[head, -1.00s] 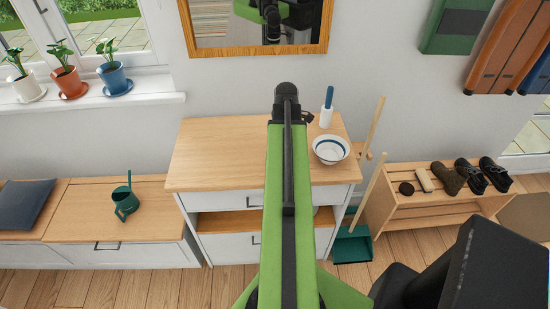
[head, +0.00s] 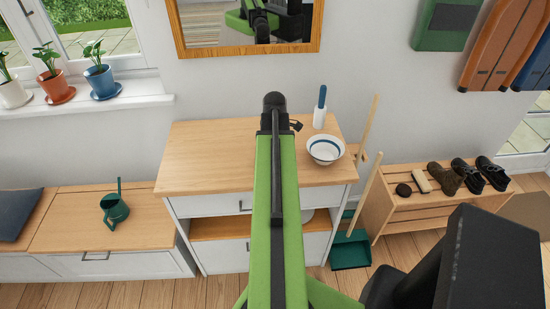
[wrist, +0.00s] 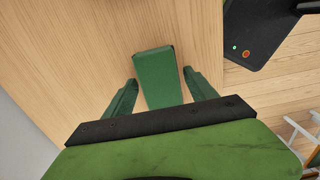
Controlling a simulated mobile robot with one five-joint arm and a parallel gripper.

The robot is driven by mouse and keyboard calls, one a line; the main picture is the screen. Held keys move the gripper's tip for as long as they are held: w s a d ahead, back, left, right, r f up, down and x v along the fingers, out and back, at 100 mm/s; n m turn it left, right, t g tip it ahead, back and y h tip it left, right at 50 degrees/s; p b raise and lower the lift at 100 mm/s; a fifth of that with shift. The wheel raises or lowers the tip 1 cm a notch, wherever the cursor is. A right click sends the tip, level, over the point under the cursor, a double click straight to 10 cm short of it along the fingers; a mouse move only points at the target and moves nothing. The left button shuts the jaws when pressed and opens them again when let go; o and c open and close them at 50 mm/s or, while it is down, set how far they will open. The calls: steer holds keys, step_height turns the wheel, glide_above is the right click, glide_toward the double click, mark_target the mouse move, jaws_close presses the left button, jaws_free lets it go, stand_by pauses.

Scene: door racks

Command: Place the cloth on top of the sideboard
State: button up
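The sideboard (head: 205,155) is white with a wooden top, in the middle of the head view. My green arm reaches forward over its top, and the arm hides my gripper there. In the wrist view my gripper (wrist: 160,78) has its two dark green fingers at either side of a flat green piece, seemingly the folded cloth (wrist: 158,72). The fingertips appear to touch its two sides. Plain wood shows beneath it; how high it is above the wood I cannot tell. No cloth shows in the head view.
A green watering can (head: 115,208) is on the left bench. A dustpan (head: 350,250) and shoe rack (head: 405,215) stand at right.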

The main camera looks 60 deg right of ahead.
steer(key=shift+o, duration=0.2)
step_height(320, 180, up, 12)
steer(key=p, duration=1.2)
steer(key=shift+r, duration=0.25)
steer(key=shift+f, duration=0.1)
steer(key=w+a+m, duration=0.3)
steer(key=w+a, duration=1.4)
steer(key=a, duration=0.3)
steer(key=w+a+m, duration=0.2)
steer(key=a, duration=1.3)
steer(key=w+a+m, duration=0.2)
steer(key=w+a, duration=0.1)
steer(key=a, duration=1.2)
steer(key=shift+a, duration=0.3)
steer(key=shift+w, duration=0.1)
